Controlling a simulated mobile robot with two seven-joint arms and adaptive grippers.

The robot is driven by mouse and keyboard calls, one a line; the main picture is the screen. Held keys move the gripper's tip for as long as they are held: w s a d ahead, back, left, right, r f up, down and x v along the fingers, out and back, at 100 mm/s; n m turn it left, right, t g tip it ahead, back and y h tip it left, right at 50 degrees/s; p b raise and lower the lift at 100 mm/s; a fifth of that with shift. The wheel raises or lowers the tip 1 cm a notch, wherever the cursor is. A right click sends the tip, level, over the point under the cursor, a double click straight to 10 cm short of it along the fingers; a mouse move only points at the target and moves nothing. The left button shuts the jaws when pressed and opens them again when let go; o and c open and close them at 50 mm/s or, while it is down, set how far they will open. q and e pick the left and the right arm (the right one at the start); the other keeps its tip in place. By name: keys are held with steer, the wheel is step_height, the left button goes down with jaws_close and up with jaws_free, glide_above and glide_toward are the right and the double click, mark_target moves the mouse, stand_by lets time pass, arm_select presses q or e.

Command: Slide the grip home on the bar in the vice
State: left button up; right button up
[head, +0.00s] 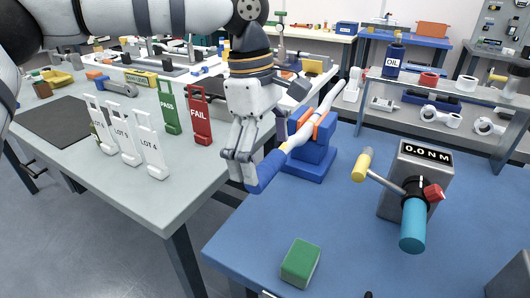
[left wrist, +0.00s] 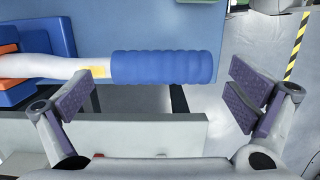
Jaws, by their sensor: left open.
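A blue ribbed grip (head: 265,172) sits on the lower free end of a white bar (head: 326,103). The bar slants through the orange jaws of a blue vice (head: 310,158). In the left wrist view the grip (left wrist: 162,67) lies level, with a yellow band (left wrist: 97,71) on the bar bare beside its inner end. My left gripper (head: 240,160) is open at the grip. In the wrist view one finger is near the yellow band side and the other is beyond the grip's free end; whether either touches is unclear. My right gripper is not in view.
A torque tester (head: 418,180) reading 0.0 stands right of the vice on the blue bench. A green block (head: 300,262) lies near its front. White LOT tags, a green PASS tag (head: 168,106) and a red FAIL tag (head: 198,115) stand on the left table. The blue bench's middle is clear.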

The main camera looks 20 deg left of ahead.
arm_select(q)
step_height(320, 180, up, 12)
steer(key=a, duration=0.1)
steer(key=shift+a, duration=0.4)
steer(key=shift+f, duration=0.1)
